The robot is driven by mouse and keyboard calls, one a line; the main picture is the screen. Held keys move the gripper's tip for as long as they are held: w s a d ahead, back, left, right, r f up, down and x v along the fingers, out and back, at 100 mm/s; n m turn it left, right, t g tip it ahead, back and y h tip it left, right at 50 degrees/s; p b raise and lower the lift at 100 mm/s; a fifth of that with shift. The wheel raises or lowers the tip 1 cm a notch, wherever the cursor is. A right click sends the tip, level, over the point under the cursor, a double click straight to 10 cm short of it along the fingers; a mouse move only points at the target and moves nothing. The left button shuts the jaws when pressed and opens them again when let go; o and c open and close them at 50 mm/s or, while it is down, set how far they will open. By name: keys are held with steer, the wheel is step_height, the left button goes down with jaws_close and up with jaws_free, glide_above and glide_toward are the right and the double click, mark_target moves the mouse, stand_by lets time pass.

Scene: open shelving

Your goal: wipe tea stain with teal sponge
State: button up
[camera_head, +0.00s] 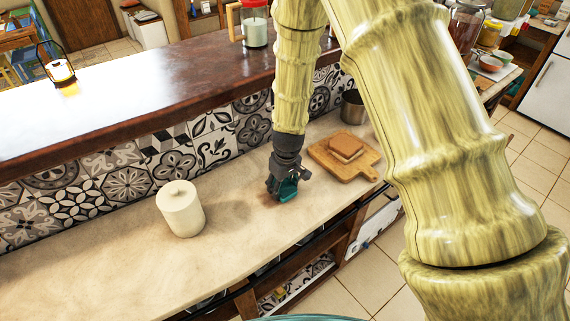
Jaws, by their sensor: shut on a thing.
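My gripper (284,187) points down over the pale counter (237,235) and is shut on the teal sponge (288,190). The sponge is low, at or just above the counter surface; I cannot tell whether it touches. A faint brownish patch, perhaps the tea stain (268,199), shows on the counter just left of the sponge. Part of that area is hidden by my gripper.
A raised dark wood ledge (150,85) and tiled wall run behind. The counter's front left is clear.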

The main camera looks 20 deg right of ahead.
steer(key=shift+w+d+r+p, duration=0.1)
steer(key=shift+d+r+p, duration=0.1)
steer(key=shift+r+p, duration=1.15)
steer(key=shift+w+d+r+p, duration=0.15)
steer(key=shift+r+p, duration=0.7)
steer(key=shift+r, duration=0.95)
steer(key=shift+s+r+p, duration=0.25)
steer(key=shift+r+p, duration=0.3)
steer(key=shift+r, duration=0.3)
steer(key=shift+r+p, duration=0.2)
steer(key=shift+p, duration=1.6)
steer(key=shift+w+f+p, duration=0.1)
steer(key=shift+f+p, duration=0.2)
steer(key=shift+p, duration=0.75)
